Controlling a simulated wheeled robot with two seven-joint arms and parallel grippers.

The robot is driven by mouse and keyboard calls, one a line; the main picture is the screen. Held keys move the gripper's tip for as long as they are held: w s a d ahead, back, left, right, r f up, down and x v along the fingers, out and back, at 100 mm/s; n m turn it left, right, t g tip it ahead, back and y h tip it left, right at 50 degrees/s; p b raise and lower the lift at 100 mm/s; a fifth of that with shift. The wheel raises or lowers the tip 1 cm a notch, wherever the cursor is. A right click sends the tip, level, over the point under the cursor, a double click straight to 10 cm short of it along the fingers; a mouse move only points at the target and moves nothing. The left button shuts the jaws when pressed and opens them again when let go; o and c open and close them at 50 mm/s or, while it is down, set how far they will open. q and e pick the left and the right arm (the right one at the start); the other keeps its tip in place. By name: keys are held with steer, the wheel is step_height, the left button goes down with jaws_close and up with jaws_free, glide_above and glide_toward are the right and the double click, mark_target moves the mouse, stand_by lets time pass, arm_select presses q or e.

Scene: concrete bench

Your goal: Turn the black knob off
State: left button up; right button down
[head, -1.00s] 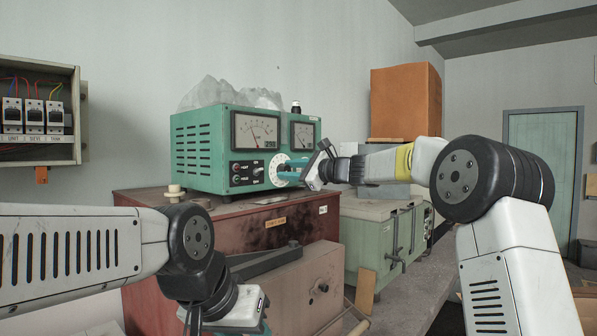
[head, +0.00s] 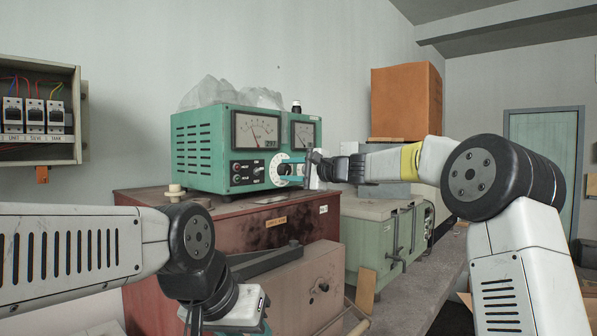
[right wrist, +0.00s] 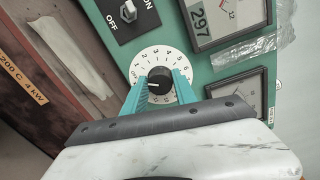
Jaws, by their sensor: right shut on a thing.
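The black knob (right wrist: 159,79) sits at the centre of a white numbered dial (right wrist: 150,62) on the front of a green metered unit (head: 200,150). In the right wrist view its white pointer mark faces left. My right gripper (head: 285,170) is at the dial, its teal fingers closed on both sides of the knob; they also show in the right wrist view (right wrist: 160,88). My left gripper (head: 193,322) hangs low at the bottom edge, partly cut off, away from the unit.
An ON/OFF switch (right wrist: 127,12) and two meters (head: 257,130) lie close to the dial. The unit stands on a dark red cabinet (head: 230,226). A green box (head: 372,230) and an orange carton (head: 405,100) stand to the right.

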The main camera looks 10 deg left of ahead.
steer(key=shift+f, duration=0.1)
stand_by(0.3)
steer(key=c, duration=1)
jaws_free()
steer(key=v, duration=0.8)
